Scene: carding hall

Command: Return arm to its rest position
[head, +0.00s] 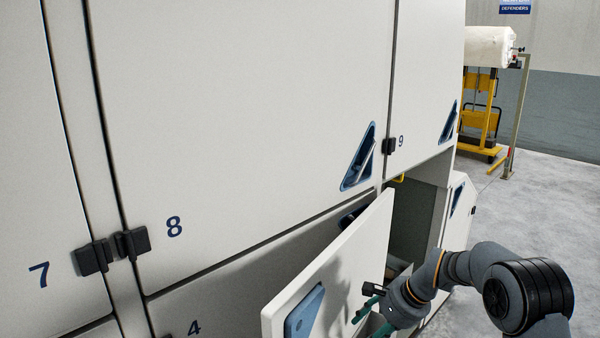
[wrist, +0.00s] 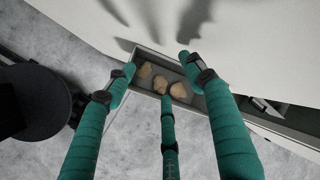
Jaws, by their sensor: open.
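The arm comes in from the right and casts a shadow on the door. I cannot tell whether a finger touches the door. In the wrist view, three tan lumps (wrist: 161,84) lie in a narrow grey tray (wrist: 212,106) beyond the fingertips.
The open door stands out from the white cabinet, with a blue handle (head: 304,313). Closed upper panels 8 (head: 250,110) and 9 (head: 422,80) are behind it. A yellow stand (head: 482,110) with a white roll (head: 488,46) is at the back right. Grey floor (head: 545,200) is clear there.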

